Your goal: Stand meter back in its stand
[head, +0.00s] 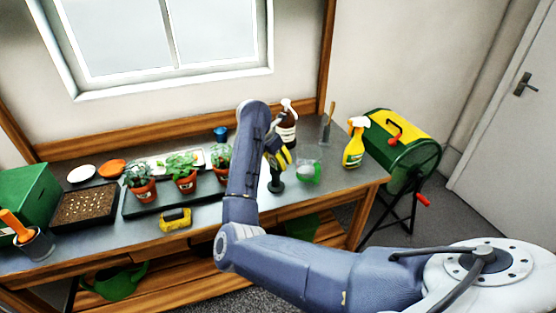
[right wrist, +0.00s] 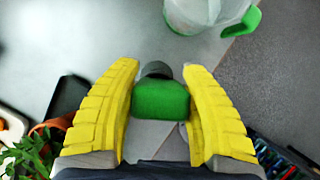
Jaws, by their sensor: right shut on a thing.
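My right gripper (head: 279,157) has yellow fingers and reaches down over the right part of the bench. In the right wrist view the gripper (right wrist: 160,105) is shut on a green block, which I take to be the meter (right wrist: 160,101), with one finger on each side. A dark grey rounded part (right wrist: 157,70) shows just beyond the green block. In the head view a dark upright piece with a wider foot (head: 276,183), probably the stand, is right below the fingers. I cannot tell whether the meter is seated in it. My left gripper is not in view.
A clear jug with a green handle (head: 308,170) stands close to the right. A yellow spray bottle (head: 354,146) and a brown bottle (head: 287,128) are near. Potted plants (head: 186,182) stand on the left. A yellow-black object (head: 175,218) lies near the front edge.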

